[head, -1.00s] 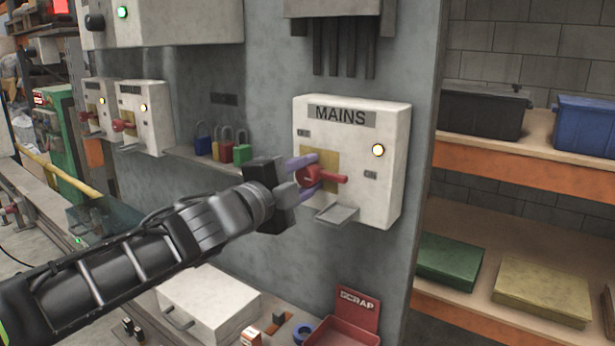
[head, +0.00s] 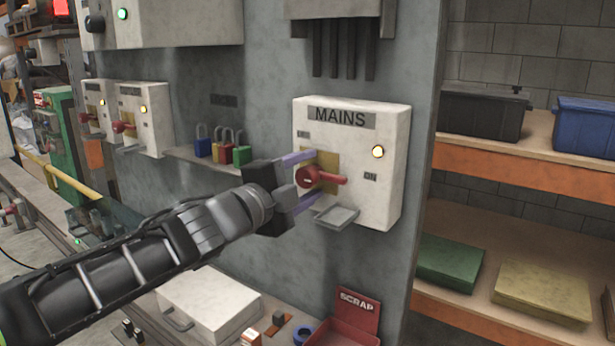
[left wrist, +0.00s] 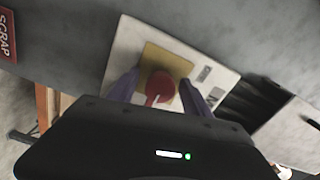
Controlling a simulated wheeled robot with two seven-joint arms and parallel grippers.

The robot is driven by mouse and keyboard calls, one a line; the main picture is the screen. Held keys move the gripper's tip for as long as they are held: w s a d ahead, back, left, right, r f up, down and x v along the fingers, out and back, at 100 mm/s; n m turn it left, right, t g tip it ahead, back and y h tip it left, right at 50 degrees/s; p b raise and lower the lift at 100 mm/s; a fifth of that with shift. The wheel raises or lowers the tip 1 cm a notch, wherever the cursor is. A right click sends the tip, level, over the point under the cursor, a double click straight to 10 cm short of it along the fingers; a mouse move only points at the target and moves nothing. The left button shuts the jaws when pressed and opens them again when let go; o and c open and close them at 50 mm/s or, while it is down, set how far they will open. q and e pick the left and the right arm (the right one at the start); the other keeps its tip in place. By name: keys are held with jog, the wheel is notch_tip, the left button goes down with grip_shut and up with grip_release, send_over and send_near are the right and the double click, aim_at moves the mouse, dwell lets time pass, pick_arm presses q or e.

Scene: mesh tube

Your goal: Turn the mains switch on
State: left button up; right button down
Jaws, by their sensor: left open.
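In the left wrist view the red handle (left wrist: 160,87) shows between the two spread fingers (left wrist: 160,94). My right gripper is out of view.
A small grey tray (head: 337,216) juts out under the switch. A red SCRAP bin (head: 345,335) and a white case (head: 208,302) lie below. Shelves with boxes (head: 484,113) stand at right.

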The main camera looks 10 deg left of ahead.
aim_at(302, 178)
pick_arm(q)
jog(key=p+v, duration=0.2)
jog(key=v, duration=0.5)
jog(key=shift+r, duration=0.15)
jog(key=shift+s, duration=0.35)
